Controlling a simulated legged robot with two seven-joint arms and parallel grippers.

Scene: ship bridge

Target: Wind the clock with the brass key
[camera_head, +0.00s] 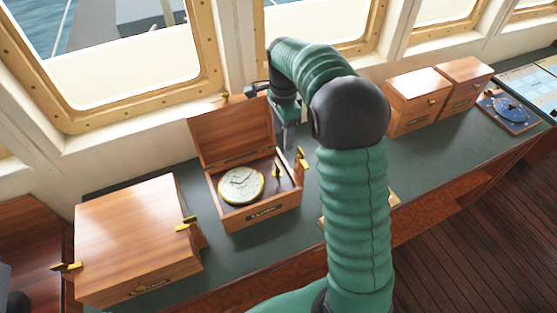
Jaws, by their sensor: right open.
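The clock (241,185), with a pale round dial and brass rim, lies face up in an open wooden box (262,214). The box's lid (232,133) is raised at the back. A small brass piece, which looks like the key (276,171), is in the box to the right of the dial. My right gripper (288,138) is open and points down above the box's back right corner, near the lid's right edge. My own arm partly hides it, and nothing shows in its jaws. My left gripper is not in view.
A large closed wooden box (138,235) with brass fittings stands left of the clock box. Two closed wooden boxes (415,103) and a blue instrument (508,110) are at the right. The dark green counter (455,125) has free room before them. Window frames rise behind.

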